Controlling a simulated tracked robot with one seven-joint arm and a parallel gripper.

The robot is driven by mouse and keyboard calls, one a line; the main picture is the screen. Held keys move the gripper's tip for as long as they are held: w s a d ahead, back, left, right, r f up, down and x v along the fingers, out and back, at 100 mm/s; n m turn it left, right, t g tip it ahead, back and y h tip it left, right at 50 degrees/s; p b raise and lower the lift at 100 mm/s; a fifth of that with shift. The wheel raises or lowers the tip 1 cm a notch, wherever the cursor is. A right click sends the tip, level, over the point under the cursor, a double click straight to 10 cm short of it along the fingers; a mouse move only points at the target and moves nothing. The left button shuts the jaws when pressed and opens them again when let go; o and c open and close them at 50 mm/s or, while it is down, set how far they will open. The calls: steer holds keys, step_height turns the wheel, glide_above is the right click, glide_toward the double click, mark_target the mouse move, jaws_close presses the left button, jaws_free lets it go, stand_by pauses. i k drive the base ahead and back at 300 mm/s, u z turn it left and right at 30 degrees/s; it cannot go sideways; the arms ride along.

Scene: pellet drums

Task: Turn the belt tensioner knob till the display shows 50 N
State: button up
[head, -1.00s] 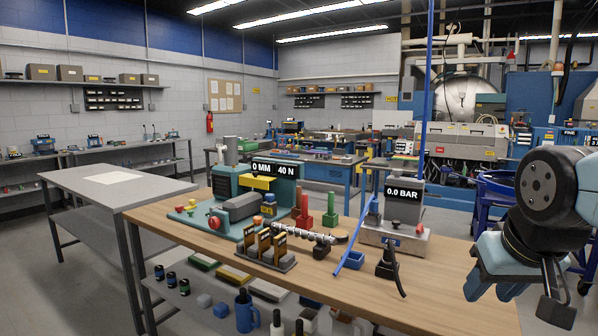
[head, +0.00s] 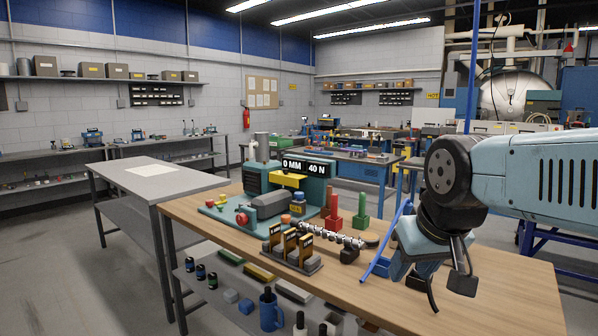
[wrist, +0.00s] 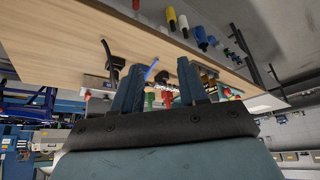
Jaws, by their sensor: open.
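The teal bench machine (head: 270,207) stands on the wooden bench in the head view. Its black display (head: 307,168) reads 0 MM and 40 N. I cannot tell which is the belt tensioner knob. My gripper (head: 432,278) is open and empty above the right part of the bench, well right of the machine. In the wrist view my gripper (wrist: 160,66) points across the bench, with both fingers apart.
A rack of upright yellow-topped parts (head: 291,249) and a ribbed shaft (head: 330,236) lie in front of the machine. Red (head: 333,211) and green (head: 361,213) posts stand right of it. A blue rod (head: 386,245) leans near my gripper. The bench's front right is bare.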

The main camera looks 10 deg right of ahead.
mark_target(298, 196)
steer(key=z, duration=0.05)
steer(key=k, duration=0.55)
steer(key=u, duration=0.4)
steer(key=i, duration=0.4)
steer(key=u, duration=0.6)
steer(key=i, duration=1.15)
steer(key=z, duration=0.45)
steer(key=i, duration=0.95)
steer(key=z, duration=0.8)
steer(key=k, duration=0.9)
steer(key=z, duration=0.15)
